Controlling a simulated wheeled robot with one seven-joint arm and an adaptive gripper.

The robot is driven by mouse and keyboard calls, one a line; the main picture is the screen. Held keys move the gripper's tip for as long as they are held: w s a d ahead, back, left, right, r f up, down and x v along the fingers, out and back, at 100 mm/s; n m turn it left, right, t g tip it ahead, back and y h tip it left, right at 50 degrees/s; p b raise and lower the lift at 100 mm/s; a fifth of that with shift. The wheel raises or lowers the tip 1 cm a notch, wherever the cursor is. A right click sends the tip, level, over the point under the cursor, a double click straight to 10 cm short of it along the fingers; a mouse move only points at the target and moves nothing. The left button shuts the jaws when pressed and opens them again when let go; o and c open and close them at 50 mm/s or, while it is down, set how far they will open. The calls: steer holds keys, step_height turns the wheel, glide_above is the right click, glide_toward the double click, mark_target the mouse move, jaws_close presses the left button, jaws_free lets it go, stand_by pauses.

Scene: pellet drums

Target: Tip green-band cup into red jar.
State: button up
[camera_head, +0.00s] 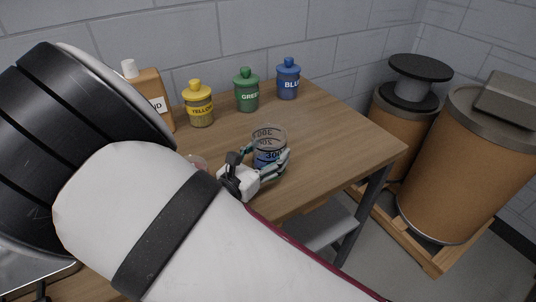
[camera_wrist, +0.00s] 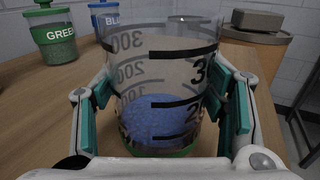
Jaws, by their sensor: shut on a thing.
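My gripper (camera_head: 268,168) is shut on a clear graduated cup (camera_head: 270,137) with blue pellets inside. In the wrist view, the cup (camera_wrist: 150,65) stands between the teal pads of my gripper (camera_wrist: 168,92), and a green band (camera_wrist: 185,151) shows at its base. The cup looks upright; I cannot tell whether its base touches the table. A small clear, pinkish rim (camera_head: 198,161) shows left of the cup, mostly hidden behind my arm. No jar can be clearly made out as red.
Lidded yellow (camera_head: 200,106), green (camera_head: 246,94) and blue (camera_head: 288,82) jars stand along the table's (camera_head: 340,140) back. A brown bottle (camera_head: 152,92) stands left of them. Large drums (camera_head: 460,170) stand on a pallet at right. Table right of the cup is clear.

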step_height(320, 180, up, 10)
steer(key=shift+p, duration=0.35)
steer(key=shift+f, duration=0.1)
